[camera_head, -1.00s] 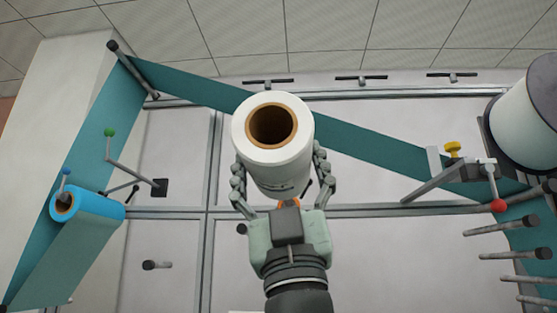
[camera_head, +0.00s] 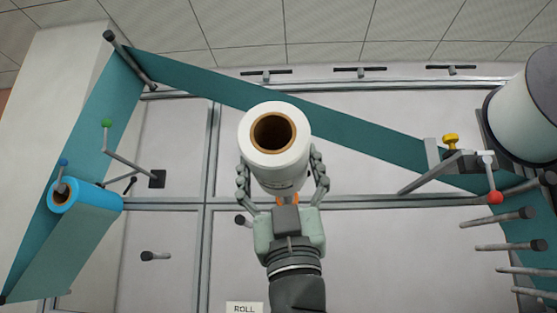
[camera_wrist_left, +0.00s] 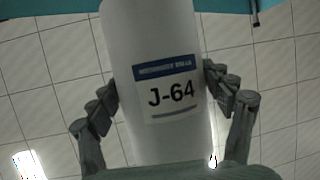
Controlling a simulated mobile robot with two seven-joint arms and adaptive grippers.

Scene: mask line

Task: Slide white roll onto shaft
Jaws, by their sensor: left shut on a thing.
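The white roll (camera_head: 285,178) has a brown hollow core (camera_head: 274,134) that faces the head camera. My left gripper (camera_head: 281,164) is shut around the roll, one finger on each side, and holds it up in front of the wall panels. In the left wrist view the roll (camera_wrist_left: 150,40) stands between the fingers (camera_wrist_left: 160,88) and shows a label reading J-64. A short dark peg (camera_head: 155,256) sticks out of the panel at lower left, and another (camera_head: 241,220) is partly behind my gripper. I cannot tell which peg is the shaft. My right gripper is not in view.
A teal web (camera_head: 300,110) runs across behind the roll. A blue roll (camera_head: 95,199) hangs at left, and a large white roll (camera_head: 525,110) at upper right. Several pegs (camera_head: 500,221) and a red-knobbed lever (camera_head: 494,197) are at right. A ROLL sign (camera_head: 244,308) shows at the bottom.

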